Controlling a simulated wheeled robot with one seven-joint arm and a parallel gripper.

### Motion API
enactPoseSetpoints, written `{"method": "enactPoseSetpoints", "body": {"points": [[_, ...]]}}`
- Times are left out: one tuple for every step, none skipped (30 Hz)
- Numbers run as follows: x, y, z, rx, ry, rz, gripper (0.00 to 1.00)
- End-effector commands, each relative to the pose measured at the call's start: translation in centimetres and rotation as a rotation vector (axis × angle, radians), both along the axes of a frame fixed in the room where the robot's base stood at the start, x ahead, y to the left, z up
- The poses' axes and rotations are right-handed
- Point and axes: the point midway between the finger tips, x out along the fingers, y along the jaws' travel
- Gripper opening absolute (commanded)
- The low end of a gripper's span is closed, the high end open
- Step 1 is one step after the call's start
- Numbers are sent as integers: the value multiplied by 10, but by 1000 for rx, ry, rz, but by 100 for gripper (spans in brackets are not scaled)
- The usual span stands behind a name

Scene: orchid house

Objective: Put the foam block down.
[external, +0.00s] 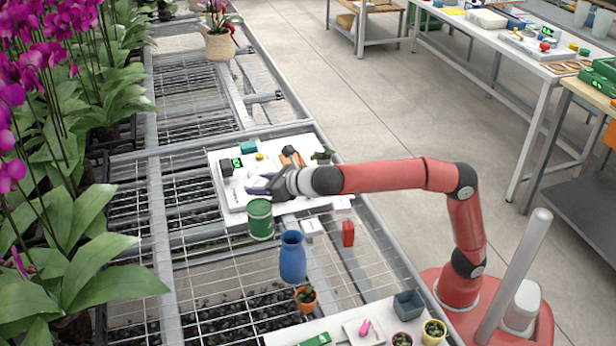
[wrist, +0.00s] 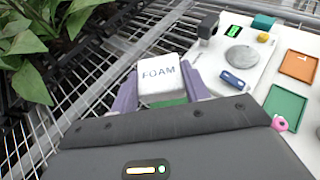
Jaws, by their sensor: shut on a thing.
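The foam block (wrist: 158,80) is white with the word FOAM on its top face. In the wrist view it sits between the two purple fingers of my gripper (wrist: 160,90), which is shut on it. In the external view my gripper (external: 258,187) is over the left part of a white board (external: 283,203) on the wire-mesh bench. The block is hard to make out there. I cannot tell whether its underside touches anything. A green patch shows just below the block in the wrist view.
A green can (external: 261,220) stands close in front of my gripper. A blue vase (external: 292,258) and a red block (external: 348,233) are nearer the camera. A device with a green display (external: 237,163) and orange and green squares (wrist: 285,105) are on the board. Orchids line the left.

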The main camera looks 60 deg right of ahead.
Motion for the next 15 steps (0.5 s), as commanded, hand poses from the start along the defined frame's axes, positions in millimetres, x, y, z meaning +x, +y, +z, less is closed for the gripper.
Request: {"method": "enactPoseSetpoints", "body": {"points": [[0,0,-10,-1,0,1,25],[0,1,-12,0,0,2,25],[0,1,-14,0,0,1,25],[0,0,-15,1,-1,1,25],[0,0,-17,1,-1,1,25],[0,0,-19,0,-1,0,25],[0,0,-22,-1,-1,0,25],[0,0,-25,-1,0,-1,25],[0,0,-31,-1,0,0,25],[-1,1,-36,0,1,2,25],[-1,1,-41,-1,1,3,25],[0,0,-48,-2,1,1,25],[0,0,-52,-2,0,1,25],[0,1,-56,-1,0,2,25],[0,1,-59,1,0,2,25]]}}
